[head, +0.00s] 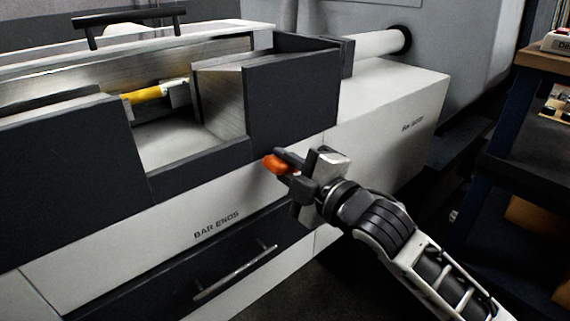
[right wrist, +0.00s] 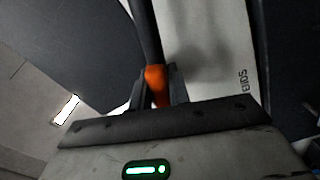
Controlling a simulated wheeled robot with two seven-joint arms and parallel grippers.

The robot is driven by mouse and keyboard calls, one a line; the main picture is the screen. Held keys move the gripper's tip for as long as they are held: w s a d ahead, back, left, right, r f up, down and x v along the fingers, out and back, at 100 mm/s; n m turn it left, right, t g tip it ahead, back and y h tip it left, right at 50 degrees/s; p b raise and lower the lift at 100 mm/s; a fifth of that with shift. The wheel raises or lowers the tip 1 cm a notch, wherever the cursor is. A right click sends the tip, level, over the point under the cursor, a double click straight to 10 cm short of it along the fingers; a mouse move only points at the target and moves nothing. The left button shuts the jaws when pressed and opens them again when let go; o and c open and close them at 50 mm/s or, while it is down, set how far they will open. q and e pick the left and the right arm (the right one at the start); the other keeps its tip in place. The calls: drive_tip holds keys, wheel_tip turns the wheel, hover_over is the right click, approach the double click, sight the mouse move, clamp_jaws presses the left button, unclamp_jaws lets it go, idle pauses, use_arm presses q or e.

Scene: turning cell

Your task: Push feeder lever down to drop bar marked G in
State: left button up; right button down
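The feeder lever (right wrist: 155,82) has an orange grip and a dark rod; its orange end also shows in the head view (head: 274,164), low on the front of the feeder. My right gripper (head: 287,166) is at this orange end, with a finger on each side of it, and appears closed on it. A yellow bar-like piece (head: 146,95) lies in the open recess of the feeder (head: 293,95). No G mark can be read on it. My left gripper is not in view.
Below the recess is a white panel lettered BAR ENDS (head: 130,245), with a drawer handle (head: 236,270) under it. A white tube (head: 378,44) runs from the feeder into the grey machine. A blue shelf rack (head: 508,120) stands at the right.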

drive_tip(key=shift+f, duration=0.1)
drive_tip(key=shift+s+a+f+n, duration=0.1)
drive_tip(key=shift+a+f+n, duration=0.1)
drive_tip(key=shift+f+n, duration=0.5)
drive_tip(key=f+n+b, duration=0.1)
drive_tip(key=f, duration=0.1)
drive_tip(key=f+n, duration=0.2)
drive_tip(key=f, duration=0.1)
drive_tip(key=shift+s+a+b, duration=0.15)
drive_tip(key=shift+a+b, duration=0.05)
drive_tip(key=shift+b, duration=0.15)
drive_tip(key=shift+d+f+n, duration=0.1)
drive_tip(key=shift+f+n, duration=0.6)
drive_tip(key=shift+n, duration=0.1)
use_arm(q)
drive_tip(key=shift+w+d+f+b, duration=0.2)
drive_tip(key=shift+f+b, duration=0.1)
drive_tip(key=shift+b, duration=0.1)
use_arm(e)
drive_tip(key=shift+d+f+n, duration=0.1)
drive_tip(key=shift+f+n, duration=0.5)
drive_tip(key=shift+f, duration=0.1)
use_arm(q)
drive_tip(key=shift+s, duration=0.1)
